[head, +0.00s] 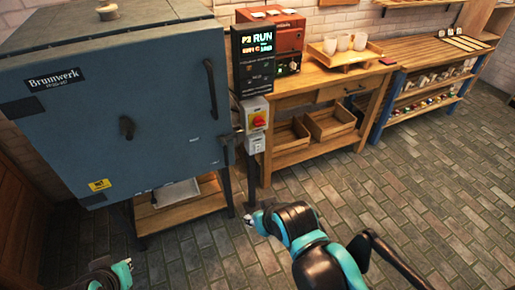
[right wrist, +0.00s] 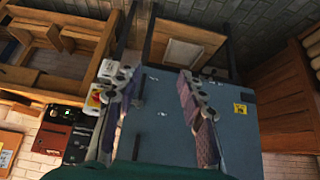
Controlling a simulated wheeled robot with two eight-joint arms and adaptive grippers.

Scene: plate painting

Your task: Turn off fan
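No fan can be made out in either view. A blue-grey kiln (head: 120,95) stands at the left, its door shut. Beside it a post carries a black control panel (head: 254,60) reading "RUN". The rotary switch also shows in the right wrist view (right wrist: 95,98). My right gripper (head: 261,222) is below and in front of these boxes, apart from them. In the right wrist view its fingers (right wrist: 155,95) are spread and empty. My left gripper (head: 120,272) is at the bottom left, cut off.
A wooden bench (head: 317,82) right of the panel holds a red device (head: 280,35) and a tray (head: 345,55) with white cups. Wooden crates stand on its lower shelf. A blue-framed shelf (head: 425,82) is farther right. The brick floor (head: 440,190) at the right is clear.

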